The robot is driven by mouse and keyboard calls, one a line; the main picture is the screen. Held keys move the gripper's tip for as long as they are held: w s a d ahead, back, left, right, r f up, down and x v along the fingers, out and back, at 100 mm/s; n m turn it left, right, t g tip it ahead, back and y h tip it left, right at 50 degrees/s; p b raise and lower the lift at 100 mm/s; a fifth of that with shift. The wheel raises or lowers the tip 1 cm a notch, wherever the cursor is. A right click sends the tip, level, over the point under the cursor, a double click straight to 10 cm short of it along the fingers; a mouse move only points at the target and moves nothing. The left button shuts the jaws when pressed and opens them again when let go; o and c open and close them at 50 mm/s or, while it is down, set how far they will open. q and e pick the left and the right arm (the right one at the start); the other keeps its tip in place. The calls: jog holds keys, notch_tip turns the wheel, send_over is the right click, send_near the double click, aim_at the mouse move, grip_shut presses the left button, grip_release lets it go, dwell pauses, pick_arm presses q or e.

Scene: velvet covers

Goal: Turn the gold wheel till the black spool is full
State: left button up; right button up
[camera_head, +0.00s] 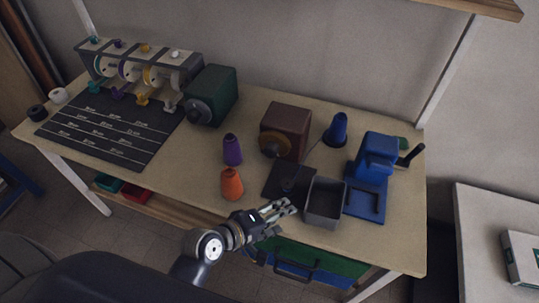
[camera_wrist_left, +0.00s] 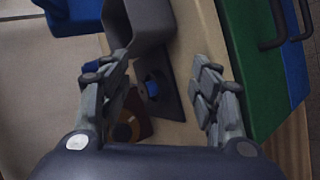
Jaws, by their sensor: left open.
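The gold wheel (camera_head: 273,147) is on the front of a brown box (camera_head: 289,124) in the middle of the table; in the left wrist view the wheel (camera_wrist_left: 123,132) is partly hidden behind my finger. My left gripper (camera_head: 287,207) is open and empty at the table's front edge, left of a grey bin (camera_head: 323,205) and apart from the wheel. In the left wrist view, a dark plate with a small blue piece (camera_wrist_left: 153,87) shows between its fingers (camera_wrist_left: 163,75). A black roll (camera_head: 38,112) lies at the far left; I cannot tell if it is the black spool. My right gripper is not in view.
Purple (camera_head: 232,150) and orange cones (camera_head: 232,184) stand left of the plate. A blue cone (camera_head: 336,130) and blue machine (camera_head: 372,172) stand right. A green box (camera_head: 212,95), black mat (camera_head: 98,133) and spool rack (camera_head: 140,67) fill the left. A drawer handle (camera_head: 300,270) juts out below.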

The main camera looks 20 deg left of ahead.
aim_at(269, 154)
pick_arm(q)
jog(key=w+a+r+n+t+y, duration=0.35)
jog(key=w+r+n, duration=0.2)
jog(key=n, duration=0.75)
jog(key=w+a+r+n+t+y, duration=0.2)
jog(key=w+a+r+n+t, duration=0.3)
jog(key=n, duration=0.7)
jog(key=f+b, duration=0.2)
jog(key=f, duration=0.1)
jog(key=f+b, duration=0.2)
jog(key=f, duration=0.1)
jog(key=f+b, duration=0.2)
jog(key=f, duration=0.1)
jog(key=shift+w+d+f, duration=0.2)
jog(key=shift+w+f, duration=0.05)
jog(key=shift+f, duration=0.05)
jog(key=shift+w+r+p, duration=0.65)
jog(key=shift+w, duration=0.15)
jog(key=w, duration=0.4)
jog(key=shift+w+d+f+p, duration=0.1)
jog(key=shift+w+f+p, duration=0.1)
jog(key=shift+w+p, duration=0.2)
jog(key=shift+w, duration=0.55)
jog(key=shift+c, duration=0.2)
jog(key=c, duration=1)
